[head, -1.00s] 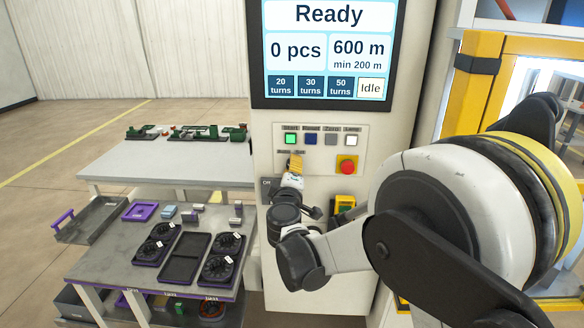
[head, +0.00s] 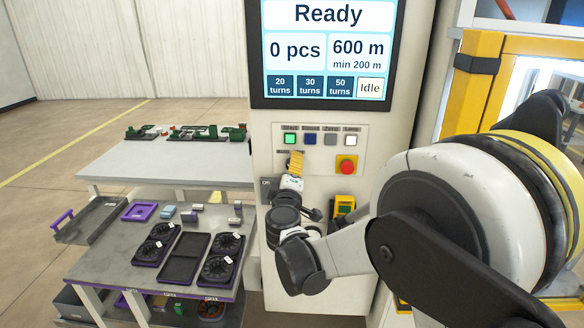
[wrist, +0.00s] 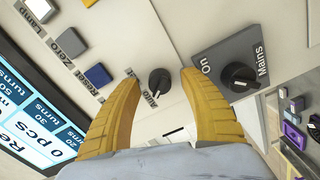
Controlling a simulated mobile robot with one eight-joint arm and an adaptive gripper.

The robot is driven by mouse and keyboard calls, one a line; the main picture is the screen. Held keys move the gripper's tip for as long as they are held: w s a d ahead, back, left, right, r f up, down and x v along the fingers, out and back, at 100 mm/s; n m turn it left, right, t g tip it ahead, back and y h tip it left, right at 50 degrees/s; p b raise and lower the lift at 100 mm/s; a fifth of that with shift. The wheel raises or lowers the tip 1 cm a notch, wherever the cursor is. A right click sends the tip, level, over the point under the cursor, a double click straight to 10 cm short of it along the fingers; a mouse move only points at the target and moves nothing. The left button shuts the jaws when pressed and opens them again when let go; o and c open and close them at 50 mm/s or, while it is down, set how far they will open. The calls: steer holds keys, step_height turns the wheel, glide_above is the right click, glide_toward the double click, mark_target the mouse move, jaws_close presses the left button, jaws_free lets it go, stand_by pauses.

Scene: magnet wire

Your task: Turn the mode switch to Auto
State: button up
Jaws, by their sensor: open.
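The mode switch (wrist: 159,82) is a round black knob on the pale panel, in the middle of the wrist view. Its lettering is partly hidden by a finger, and I cannot read its setting with certainty. My gripper (wrist: 159,75) has two yellow fingers spread apart, with the knob showing in the gap between their tips. No contact with the knob is visible. In the head view my gripper (head: 296,160) is at the panel below the button row, and it hides the switch there.
The black Mains knob (wrist: 240,76) on its grey plate lies close to the right finger. Push buttons (head: 322,139) sit above my gripper and a red emergency stop (head: 347,167) to its right. The screen (head: 328,50) reads Ready and Idle. A worktable (head: 165,160) stands at left.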

steer(key=s, duration=1.1)
steer(key=shift+s+a, duration=0.15)
steer(key=shift+a, duration=0.05)
steer(key=s+d+f+m+g+h, duration=0.1)
steer(key=s+d+m+g+h, duration=0.2)
steer(key=d, duration=0.7)
steer(key=s+d+m+g, duration=0.3)
steer(key=s+d+m, duration=0.2)
steer(key=d, duration=0.4)
steer(key=s+d+f+m+g+y, duration=0.1)
steer(key=s+f+m+g, duration=0.1)
steer(key=s, duration=0.7)
steer(key=s+d+f+m+g+y, duration=0.2)
steer(key=s+f+m, duration=0.1)
steer(key=s, duration=0.7)
steer(key=shift+f+m+g+y, duration=0.3)
steer(key=shift+f+m+g, duration=0.1)
steer(key=shift+f, duration=0.1)
